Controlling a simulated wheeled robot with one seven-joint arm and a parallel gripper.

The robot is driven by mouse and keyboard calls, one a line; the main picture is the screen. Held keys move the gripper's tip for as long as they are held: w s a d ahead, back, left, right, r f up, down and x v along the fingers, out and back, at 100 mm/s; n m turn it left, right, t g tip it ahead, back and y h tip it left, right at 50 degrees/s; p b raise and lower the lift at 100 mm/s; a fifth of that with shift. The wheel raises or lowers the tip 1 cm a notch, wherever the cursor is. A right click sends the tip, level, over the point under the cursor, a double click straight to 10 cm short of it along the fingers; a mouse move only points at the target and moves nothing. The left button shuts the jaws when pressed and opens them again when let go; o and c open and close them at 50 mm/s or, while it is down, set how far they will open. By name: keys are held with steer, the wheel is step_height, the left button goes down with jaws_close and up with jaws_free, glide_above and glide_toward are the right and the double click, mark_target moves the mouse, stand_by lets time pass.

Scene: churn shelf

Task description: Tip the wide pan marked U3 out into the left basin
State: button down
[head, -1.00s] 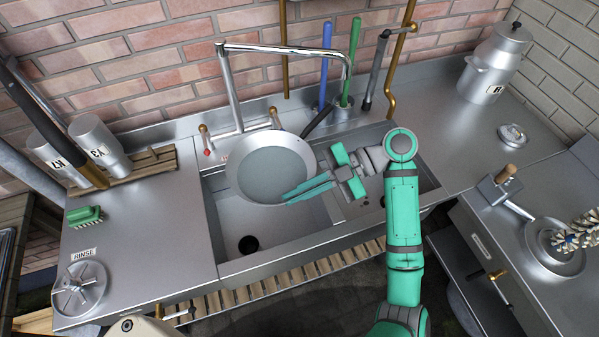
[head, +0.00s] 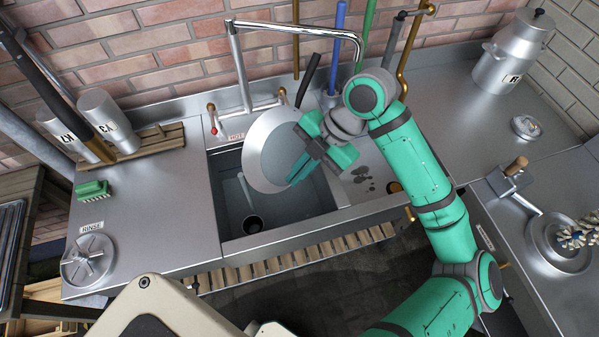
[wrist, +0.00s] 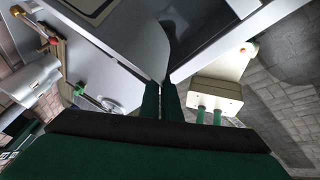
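A wide grey pan (head: 268,150) with a black handle (head: 308,80) is tilted steeply over the left basin (head: 228,185), its lower left side towards the basin. No U3 mark shows on it. A thin pale stream (head: 245,190) drops from the pan's left edge towards the dark round drain (head: 252,224). My gripper (head: 298,176) is at the pan's right edge, its fingers close together on the rim. In the wrist view, the fingers (wrist: 165,88) meet at the edge of a grey surface that looks like the pan.
A tall tap (head: 290,27) arches behind and above the pan. Dark wet-looking spots (head: 362,178) lie on the metal right of the left basin. Canisters (head: 105,115) and a green brush (head: 92,188) stand left. A lidded churn (head: 510,60) stands back right.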

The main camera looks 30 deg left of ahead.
steer(key=shift+s+a+r+t+h, duration=0.15)
steer(key=shift+s+t+h, duration=0.1)
steer(key=shift+t+h, duration=0.65)
steer(key=t+h, duration=0.1)
steer(key=s+a+t, duration=0.1)
steer(key=shift+t+h, duration=0.3)
steer(key=shift+h, duration=0.1)
steer(key=shift+s+a+t+h, duration=0.15)
steer(key=shift+a+t+h, duration=0.05)
steer(key=shift+t+h, duration=0.6)
steer(key=shift+s, duration=0.1)
steer(key=shift+d, duration=0.1)
stand_by(0.4)
